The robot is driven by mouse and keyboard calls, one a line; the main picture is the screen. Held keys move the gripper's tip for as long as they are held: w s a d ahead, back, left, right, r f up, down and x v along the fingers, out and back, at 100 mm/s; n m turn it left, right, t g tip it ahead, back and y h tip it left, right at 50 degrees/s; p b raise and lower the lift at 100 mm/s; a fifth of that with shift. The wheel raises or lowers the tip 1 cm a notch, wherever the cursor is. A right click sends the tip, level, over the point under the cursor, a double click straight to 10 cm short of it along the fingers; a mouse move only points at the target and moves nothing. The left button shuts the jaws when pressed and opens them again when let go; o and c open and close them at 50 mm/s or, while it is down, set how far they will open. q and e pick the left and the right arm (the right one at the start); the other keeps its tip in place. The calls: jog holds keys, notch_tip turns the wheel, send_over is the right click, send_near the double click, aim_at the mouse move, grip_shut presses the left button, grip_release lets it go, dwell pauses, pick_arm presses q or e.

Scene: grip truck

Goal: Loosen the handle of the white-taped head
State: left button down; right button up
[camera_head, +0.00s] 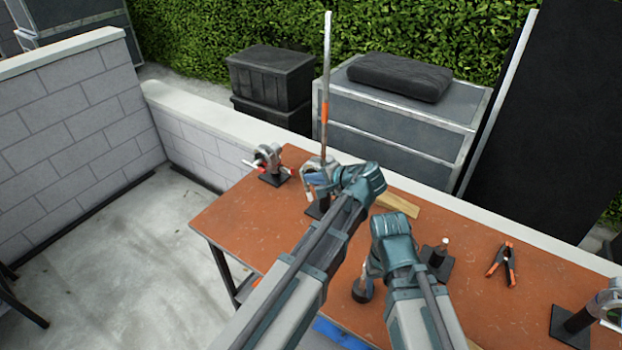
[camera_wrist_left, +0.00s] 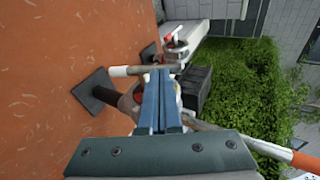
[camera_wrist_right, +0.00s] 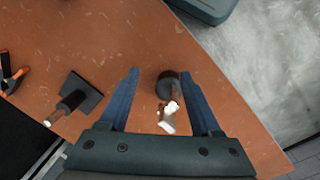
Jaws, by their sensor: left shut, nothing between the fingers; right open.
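A metal grip head (camera_head: 312,172) stands on a black base near the table's far edge; a long rod (camera_head: 326,85) with an orange band rises there. In the left wrist view a handle with a white end (camera_wrist_left: 118,71) and a brown shaft lies just past my fingertips. My left gripper (camera_head: 318,180) is shut and empty beside this head, its tips (camera_wrist_left: 160,75) at or close to the shaft; contact is unclear.
Another head with red and white parts (camera_head: 268,160) stands further left on the orange table (camera_head: 235,215). A pin stand (camera_head: 437,258), an orange clamp (camera_head: 502,264) and a head at the right edge (camera_head: 605,305) stand or lie to the right. A wood strip (camera_head: 400,206) lies behind my arms.

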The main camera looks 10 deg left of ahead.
aim_at(300, 171)
pick_arm(q)
jog(key=h+p, duration=0.1)
jog(key=p, duration=0.1)
jog(key=a+r+g+h+p, duration=0.1)
jog(key=h+p, duration=0.1)
jog(key=p, duration=0.1)
jog(key=w+a+g+h+p, duration=0.1)
jog(key=p, duration=0.1)
jog(key=shift+a+r+n+p, duration=0.2)
jog(key=shift+n+p, duration=0.1)
jog(key=shift+p, duration=0.1)
jog(key=shift+w+a+f+g+h+p, duration=0.15)
jog(key=shift+a+g+h+p, duration=0.2)
jog(key=shift+h+p, duration=0.45)
jog(key=shift+w+a+f+g+h, duration=0.15)
jog(key=shift+a+g+h, duration=0.15)
jog(key=shift+h, duration=0.5)
jog(key=shift+a+f+h, duration=0.25)
jog(key=shift+a+h, duration=0.1)
jog(key=shift+h, duration=0.25)
jog(key=shift+a, duration=0.15)
jog(key=shift+r+p, duration=0.1)
jog(key=shift+p, duration=0.25)
